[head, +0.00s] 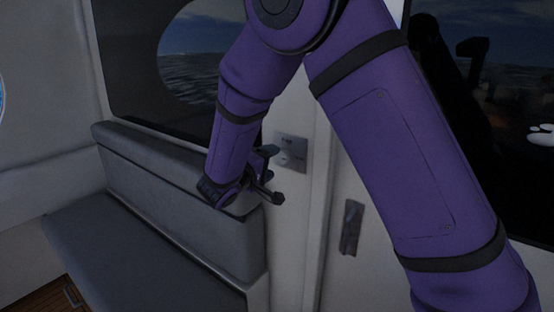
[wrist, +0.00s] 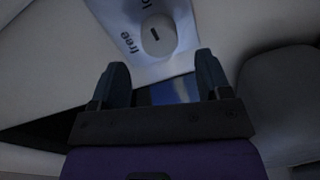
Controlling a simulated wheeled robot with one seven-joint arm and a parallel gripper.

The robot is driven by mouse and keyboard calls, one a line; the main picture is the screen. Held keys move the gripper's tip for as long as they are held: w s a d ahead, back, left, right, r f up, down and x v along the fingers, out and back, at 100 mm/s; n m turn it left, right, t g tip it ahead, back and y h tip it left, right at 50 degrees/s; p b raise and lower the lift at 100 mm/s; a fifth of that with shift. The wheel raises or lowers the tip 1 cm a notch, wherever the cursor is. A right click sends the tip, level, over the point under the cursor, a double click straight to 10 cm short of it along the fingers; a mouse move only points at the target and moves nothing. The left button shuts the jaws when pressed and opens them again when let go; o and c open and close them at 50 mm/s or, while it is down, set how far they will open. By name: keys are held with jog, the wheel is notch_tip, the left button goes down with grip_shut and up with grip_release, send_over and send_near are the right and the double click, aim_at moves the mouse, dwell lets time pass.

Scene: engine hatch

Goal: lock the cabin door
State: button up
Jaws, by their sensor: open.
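The lock plate (head: 297,144) is a small grey metal plate on the pale upright panel beside the bench. In the wrist view the plate (wrist: 183,62) carries the printed word "free" and a second word, partly cut off. A round pale knob (wrist: 157,36) with a dark slot sits on it. My gripper (head: 273,175) is open and empty, just left of and slightly below the plate. In the wrist view its two dark fingers (wrist: 162,78) are apart, with the knob beyond their tips. I see no contact with the knob.
A grey padded bench (head: 130,245) with a backrest (head: 180,190) lies below and left of my arm. Dark windows (head: 135,60) show sea. My purple arm hides part of the wall.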

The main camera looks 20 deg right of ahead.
jog(key=v, duration=0.6)
jog(key=shift+f, duration=0.1)
jog(key=s+d+r+m+g+y, duration=0.2)
jog(key=s+d+r+g, duration=0.2)
jog(key=s+d, duration=0.3)
jog(key=s+d+r+m+g+y, duration=0.2)
jog(key=s+d+r+g, duration=0.15)
jog(key=s+d, duration=0.35)
jog(key=s+r+t+y, duration=0.1)
jog(key=s+r+y, duration=0.1)
jog(key=s+y, duration=0.3)
jog(key=s+d+r+t+y, duration=0.1)
jog(key=s+y, duration=0.4)
jog(key=s, duration=0.7)
jog(key=shift+s+d+r+m+t, duration=0.25)
jog(key=shift+r+m+t, duration=0.15)
jog(key=shift+r, duration=0.35)
